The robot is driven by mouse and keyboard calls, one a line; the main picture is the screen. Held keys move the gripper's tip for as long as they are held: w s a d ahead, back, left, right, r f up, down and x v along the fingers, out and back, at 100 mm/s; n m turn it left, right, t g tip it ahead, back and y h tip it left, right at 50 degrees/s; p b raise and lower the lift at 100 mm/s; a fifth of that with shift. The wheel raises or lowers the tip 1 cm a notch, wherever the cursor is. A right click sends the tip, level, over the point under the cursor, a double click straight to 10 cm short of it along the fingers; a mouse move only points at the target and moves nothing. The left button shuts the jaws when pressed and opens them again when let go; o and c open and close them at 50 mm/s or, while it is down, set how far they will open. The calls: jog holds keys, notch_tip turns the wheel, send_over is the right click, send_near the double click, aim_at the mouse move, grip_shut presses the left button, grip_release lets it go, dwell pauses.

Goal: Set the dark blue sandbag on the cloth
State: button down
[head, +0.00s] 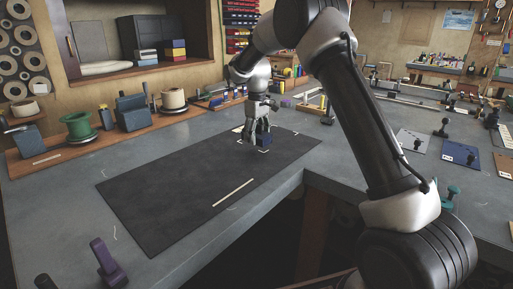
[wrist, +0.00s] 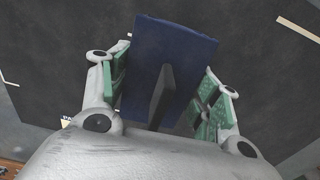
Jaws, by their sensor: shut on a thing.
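The dark blue sandbag (wrist: 196,55) fills the middle of the wrist view, with a dark upright handle (wrist: 164,95) on it. My gripper (wrist: 163,96) has its green-padded fingers on either side and is shut on the sandbag. In the head view, my gripper (head: 257,118) points down with the sandbag (head: 263,134) below it, near the far right part of the dark cloth (head: 165,194). I cannot tell whether the sandbag touches the cloth.
A pale strip (head: 233,193) lies on the cloth. A wooden rack (head: 60,155) with a green spool (head: 79,130) and other weights stands at left. A purple clamp (head: 107,262) stands at the front left. Several plates with knobs lie at right. The cloth's left half is mostly clear.

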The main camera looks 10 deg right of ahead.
aim_at(257, 153)
jog(key=shift+f, duration=2.5)
jog(key=shift+c, duration=1.8)
grip_release()
jog(key=shift+f, duration=0.15)
